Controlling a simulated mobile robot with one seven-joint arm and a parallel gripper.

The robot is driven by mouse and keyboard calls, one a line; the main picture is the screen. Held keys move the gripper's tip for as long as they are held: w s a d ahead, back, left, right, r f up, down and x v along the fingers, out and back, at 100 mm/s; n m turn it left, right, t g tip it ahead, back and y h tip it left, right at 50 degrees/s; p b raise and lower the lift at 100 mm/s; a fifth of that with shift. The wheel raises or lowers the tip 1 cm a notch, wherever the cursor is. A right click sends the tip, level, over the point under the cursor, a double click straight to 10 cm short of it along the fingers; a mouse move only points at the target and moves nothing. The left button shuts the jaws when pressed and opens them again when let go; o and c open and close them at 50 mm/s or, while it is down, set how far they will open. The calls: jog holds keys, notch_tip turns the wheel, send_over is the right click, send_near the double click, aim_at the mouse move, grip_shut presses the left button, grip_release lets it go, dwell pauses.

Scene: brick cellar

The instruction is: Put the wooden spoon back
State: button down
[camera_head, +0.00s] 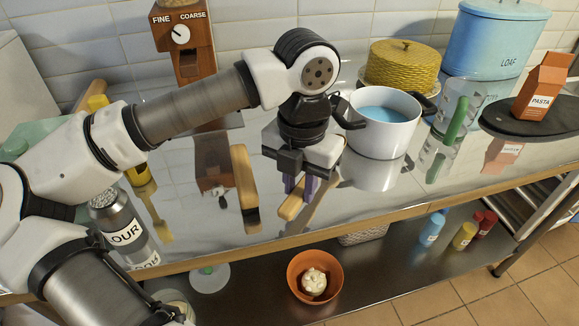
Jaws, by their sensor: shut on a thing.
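My gripper (306,188) points down over the middle of the shiny metal counter (340,213), in front of the white pot. Its fingers are shut on a light wooden piece, which looks like the wooden spoon (291,207). One end of the spoon sticks out toward the front left.
A white pot (372,143) with blue contents stands close behind my gripper. A wooden item with a dark end (243,180) is to the left.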

jog(key=w, duration=0.1)
jog(key=w+a, duration=0.1)
jog(key=w, duration=0.1)
jog(key=w+p, duration=0.1)
jog(key=w, duration=0.1)
jog(key=shift+w+a+r, duration=0.1)
jog(key=shift+w+a, duration=0.1)
jog(key=shift+a, duration=0.15)
jog(key=shift+w+a, duration=0.15)
jog(key=shift+w, duration=0.25)
jog(key=shift+f, duration=1.85)
jog(key=shift+f, duration=0.1)
jog(key=shift+f, duration=0.15)
jog(key=c, duration=1.2)
grip_release()
notch_tip(320, 180, up, 13)
jog(key=shift+f, duration=0.2)
